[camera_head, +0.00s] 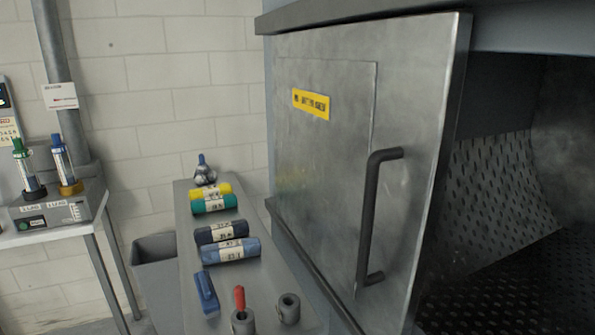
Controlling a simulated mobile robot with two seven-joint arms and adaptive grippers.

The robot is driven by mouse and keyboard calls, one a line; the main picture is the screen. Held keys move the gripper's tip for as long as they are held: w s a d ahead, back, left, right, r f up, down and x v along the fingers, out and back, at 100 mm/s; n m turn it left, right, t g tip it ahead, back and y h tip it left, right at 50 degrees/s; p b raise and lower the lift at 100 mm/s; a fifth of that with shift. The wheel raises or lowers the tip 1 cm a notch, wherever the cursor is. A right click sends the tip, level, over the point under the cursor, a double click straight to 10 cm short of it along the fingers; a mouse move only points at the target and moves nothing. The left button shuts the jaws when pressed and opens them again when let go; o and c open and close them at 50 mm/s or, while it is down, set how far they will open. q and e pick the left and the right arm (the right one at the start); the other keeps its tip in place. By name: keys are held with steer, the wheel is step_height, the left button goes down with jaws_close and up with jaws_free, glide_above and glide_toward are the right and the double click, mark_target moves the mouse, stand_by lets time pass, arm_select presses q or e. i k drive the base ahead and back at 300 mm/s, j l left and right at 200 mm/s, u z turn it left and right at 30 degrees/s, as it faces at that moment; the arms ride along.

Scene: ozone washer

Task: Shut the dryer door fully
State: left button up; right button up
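The dryer door (337,135) is a large grey metal panel with a yellow label (311,104) and a dark vertical bar handle (370,215) near its right edge. The door stands open, its right edge swung out from the machine. To its right the dark drum interior (500,210) with a perforated wall shows. The door hides the left part of the opening. Neither of my grippers is in view.
A narrow grey shelf (190,242) left of the door holds several labelled rolls, a blue block (206,294) and small cylinders. A grey bin (155,268) stands beside it. A side table (75,215) with bottles is at far left.

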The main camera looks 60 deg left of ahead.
mark_target(366, 113)
steer(key=u, duration=1.7)
